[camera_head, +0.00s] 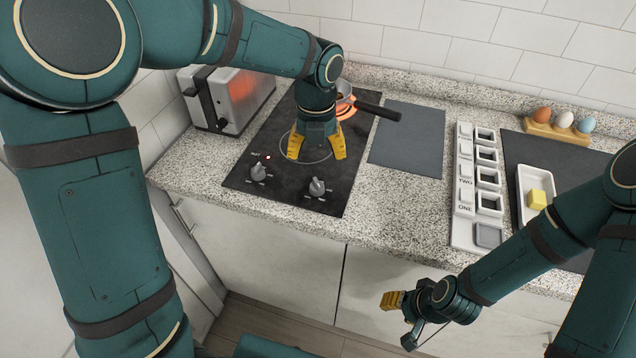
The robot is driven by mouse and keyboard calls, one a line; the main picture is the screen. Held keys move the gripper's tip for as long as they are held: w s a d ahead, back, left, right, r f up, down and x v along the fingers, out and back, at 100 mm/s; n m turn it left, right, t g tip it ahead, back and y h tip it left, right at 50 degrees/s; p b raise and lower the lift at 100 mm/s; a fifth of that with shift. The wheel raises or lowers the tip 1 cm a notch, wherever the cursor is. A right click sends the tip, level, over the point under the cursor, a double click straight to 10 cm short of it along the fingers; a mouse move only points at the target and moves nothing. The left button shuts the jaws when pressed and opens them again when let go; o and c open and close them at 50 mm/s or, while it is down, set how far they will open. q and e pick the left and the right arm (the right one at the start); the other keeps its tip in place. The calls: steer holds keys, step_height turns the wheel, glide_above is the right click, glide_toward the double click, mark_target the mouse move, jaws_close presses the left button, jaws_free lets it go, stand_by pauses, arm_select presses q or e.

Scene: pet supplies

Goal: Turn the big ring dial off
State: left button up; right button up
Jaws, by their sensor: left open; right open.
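Two grey dials stand at the front of the black cooktop (240,183): a left dial (258,172) and a right dial (317,187). The small labels by them are too small to read, so I cannot tell which one is for the big ring. A small red light (268,157) is lit near the left dial. The back ring (346,110) glows orange under a pan. My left gripper (318,153) is open, pointing down over the front ring (287,140), behind the dials and apart from them. My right gripper (399,318) is open and empty, in front of the counter.
A pan's dark handle (378,110) extends right behind my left gripper. A toaster (230,98) stands left of the cooktop. A grey mat (408,140), a white block rack (465,180), a tray with a yellow block (536,198) and an egg holder (557,133) are to the right.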

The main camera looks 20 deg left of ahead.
mark_target(317, 182)
arm_select(q)
step_height(317, 182, down, 11)
steer(key=shift+r+b, duration=0.15)
steer(key=shift+b, duration=1.05)
steer(key=shift+o, duration=0.2)
jaws_close()
